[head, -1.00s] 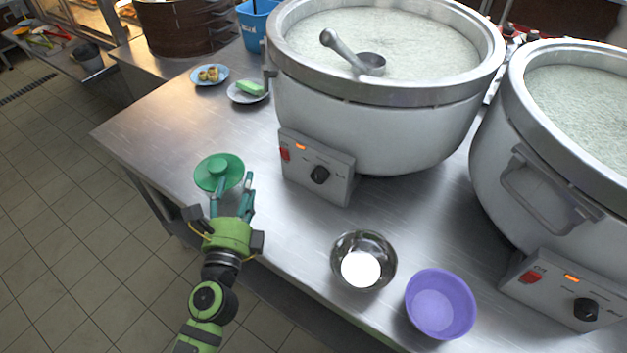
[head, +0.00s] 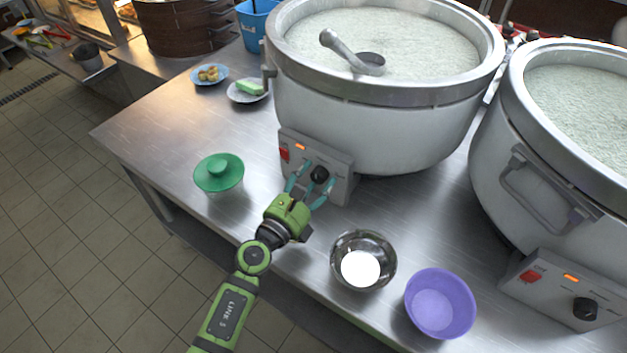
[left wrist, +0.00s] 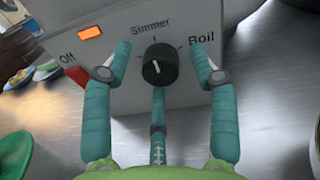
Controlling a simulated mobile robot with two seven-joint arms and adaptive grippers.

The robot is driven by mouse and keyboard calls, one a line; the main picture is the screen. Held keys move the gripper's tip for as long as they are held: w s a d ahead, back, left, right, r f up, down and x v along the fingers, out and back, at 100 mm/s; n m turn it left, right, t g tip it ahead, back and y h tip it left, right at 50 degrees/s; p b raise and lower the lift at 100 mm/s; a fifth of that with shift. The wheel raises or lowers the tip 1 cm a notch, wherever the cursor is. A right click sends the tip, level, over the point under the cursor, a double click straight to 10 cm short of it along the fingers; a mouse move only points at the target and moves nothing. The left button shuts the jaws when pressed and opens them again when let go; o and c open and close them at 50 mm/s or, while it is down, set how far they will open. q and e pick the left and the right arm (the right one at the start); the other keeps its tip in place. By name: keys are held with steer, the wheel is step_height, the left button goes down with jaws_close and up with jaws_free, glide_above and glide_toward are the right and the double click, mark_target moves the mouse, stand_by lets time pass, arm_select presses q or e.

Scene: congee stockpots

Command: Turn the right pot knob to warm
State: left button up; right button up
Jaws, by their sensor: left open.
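The right pot (head: 520,170) stands at the right edge of the head view, full of pale congee. Its black knob (head: 585,309) is on the front control box, and its setting is too small to read. My left gripper (head: 312,180) is at the left pot (head: 375,125), not the right one. Its teal fingers are open on either side of the left pot's black knob (head: 319,174). In the left wrist view this knob (left wrist: 160,65) sits between the spread fingers, with a gap at each side. "Off", "Simmer" and "Boil" are readable there. My right gripper is not in view.
A steel bowl (head: 345,248) and a purple bowl (head: 440,303) stand near the table's front edge, between my left gripper and the right pot's control box. A ladle (head: 350,50) rests in the left pot.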

arm_select(q)
steer(key=c, duration=1.1)
steer(key=shift+c, duration=0.2)
steer(key=shift+r, duration=0.15)
